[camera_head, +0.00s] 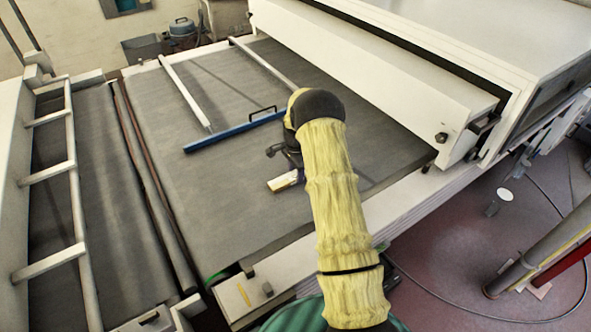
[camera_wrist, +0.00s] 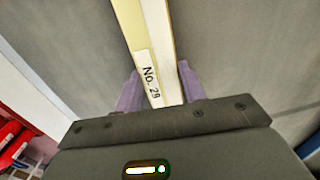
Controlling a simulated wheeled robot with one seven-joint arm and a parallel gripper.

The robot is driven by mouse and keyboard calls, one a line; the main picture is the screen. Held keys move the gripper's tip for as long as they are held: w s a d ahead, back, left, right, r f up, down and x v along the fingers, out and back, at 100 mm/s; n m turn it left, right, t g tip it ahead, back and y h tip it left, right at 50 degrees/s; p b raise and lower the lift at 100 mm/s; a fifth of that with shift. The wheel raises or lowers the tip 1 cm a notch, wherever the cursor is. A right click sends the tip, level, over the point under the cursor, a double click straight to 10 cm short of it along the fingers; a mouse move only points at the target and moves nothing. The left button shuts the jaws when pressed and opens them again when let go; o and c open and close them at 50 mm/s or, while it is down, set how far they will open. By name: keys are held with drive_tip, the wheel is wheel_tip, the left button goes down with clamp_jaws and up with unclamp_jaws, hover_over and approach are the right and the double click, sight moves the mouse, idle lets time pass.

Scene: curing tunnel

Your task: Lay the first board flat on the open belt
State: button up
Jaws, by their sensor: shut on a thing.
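A narrow pale board (camera_wrist: 144,35), cream on one side and white on the other, carries a label reading "No. 29". My gripper (camera_wrist: 159,82) is shut on it, one purple finger on each side. In the head view a short pale end of the board (camera_head: 284,181) shows below my gripper (camera_head: 292,160), over the middle of the grey belt (camera_head: 215,185). My arm and wrist hide the rest of the board there. I cannot tell whether it touches the belt.
A blue bar (camera_head: 232,133) with a black handle lies across the belt beyond my gripper. Two pale rails (camera_head: 186,92) run along the belt behind it. The white tunnel housing (camera_head: 375,70) stands at the right. The belt's left and near parts are bare.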

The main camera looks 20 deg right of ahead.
drive_tip(key=o, duration=1)
wheel_tip(320, 180, up, 12)
drive_tip(key=b, duration=0.2)
drive_tip(key=shift+r+b, duration=0.1)
drive_tip(key=shift+b, duration=0.2)
